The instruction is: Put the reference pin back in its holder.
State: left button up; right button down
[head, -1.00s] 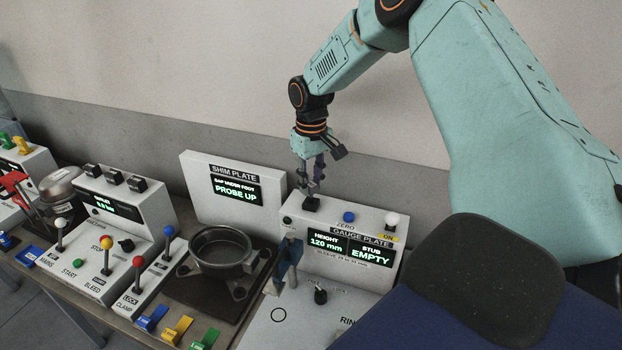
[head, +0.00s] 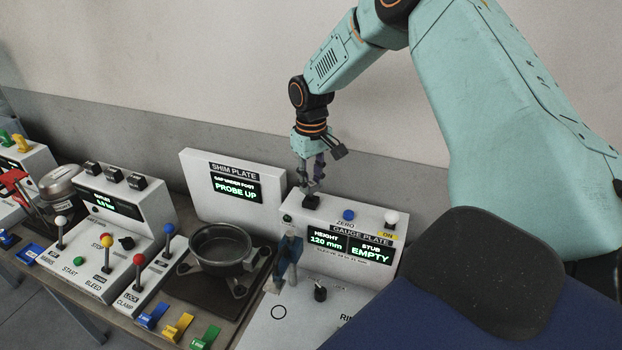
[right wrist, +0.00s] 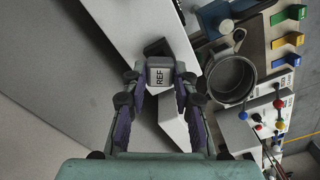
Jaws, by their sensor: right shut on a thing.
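The reference pin's grey cap marked REF (right wrist: 160,78) sits between the fingertips of my right gripper (right wrist: 160,88) in the right wrist view. My right gripper (head: 312,184) is shut on it and points down over the back left corner of the gauge plate unit (head: 310,231) in the head view. A black holder block (head: 311,202) stands on that corner right below the fingertips, and it also shows partly behind the cap in the right wrist view (right wrist: 156,47). The pin's lower part is hidden, so I cannot tell how deep it is in the holder. My left gripper is not in view.
A blue knob (head: 348,215) and a white knob (head: 392,218) stand on the same unit, right of the holder. A blue-grey upright fixture (head: 288,258) stands in front. The shim plate panel (head: 233,192) and a round metal cup (head: 220,247) are to the left.

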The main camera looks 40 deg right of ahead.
jog(key=shift+s+f, duration=0.1)
jog(key=shift+f, duration=0.05)
jog(key=shift+f, duration=0.2)
jog(key=shift+f+b, duration=0.25)
jog(key=shift+b, duration=0.05)
jog(key=shift+f, duration=0.4)
jog(key=shift+f, duration=0.1)
